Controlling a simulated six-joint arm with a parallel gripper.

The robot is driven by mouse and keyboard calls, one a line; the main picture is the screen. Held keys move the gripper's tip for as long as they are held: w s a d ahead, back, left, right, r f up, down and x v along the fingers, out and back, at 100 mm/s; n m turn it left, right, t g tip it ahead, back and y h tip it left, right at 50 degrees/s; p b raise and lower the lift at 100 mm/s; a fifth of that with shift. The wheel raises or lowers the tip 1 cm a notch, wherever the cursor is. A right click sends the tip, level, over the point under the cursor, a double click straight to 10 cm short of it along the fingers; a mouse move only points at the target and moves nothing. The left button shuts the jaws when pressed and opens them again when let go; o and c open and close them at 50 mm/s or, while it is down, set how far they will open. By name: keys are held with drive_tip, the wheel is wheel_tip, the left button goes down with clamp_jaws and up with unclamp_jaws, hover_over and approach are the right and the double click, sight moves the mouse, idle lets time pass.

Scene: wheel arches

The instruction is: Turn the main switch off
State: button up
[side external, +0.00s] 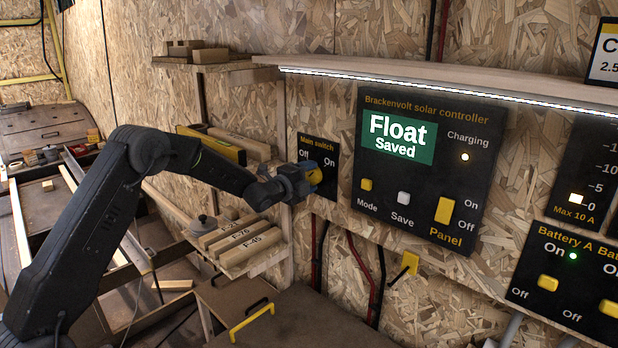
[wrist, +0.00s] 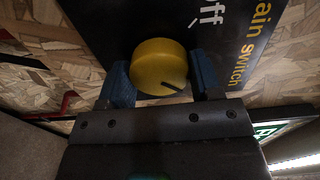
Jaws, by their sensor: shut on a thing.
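The main switch is a yellow round knob on a black plate (side external: 327,152), marked Off at left and On at right in the side external view. My gripper (side external: 308,180) is at the knob, and its blue jaws cover much of it there. In the wrist view the yellow knob (wrist: 157,62) sits between the two blue fingers of my gripper (wrist: 162,82), which is shut on it. A dark pointer line on the knob points to the lower right, away from the Off mark at upper right. The On mark is hidden in the wrist view.
The solar controller panel (side external: 467,120) is just right of the switch, reading Float, Saved. A lit shelf (side external: 440,82) runs above. Labelled wooden blocks (side external: 243,243) lie on a low shelf below left. A yellow wall fitting (side external: 409,263) is below the panel.

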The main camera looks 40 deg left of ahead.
drive_tip(key=shift+n, duration=0.4)
drive_tip(key=n, duration=0.3)
drive_tip(key=shift+n, duration=0.4)
drive_tip(key=n, duration=1.3)
drive_tip(key=shift+n, duration=0.3)
drive_tip(key=o, duration=0.9)
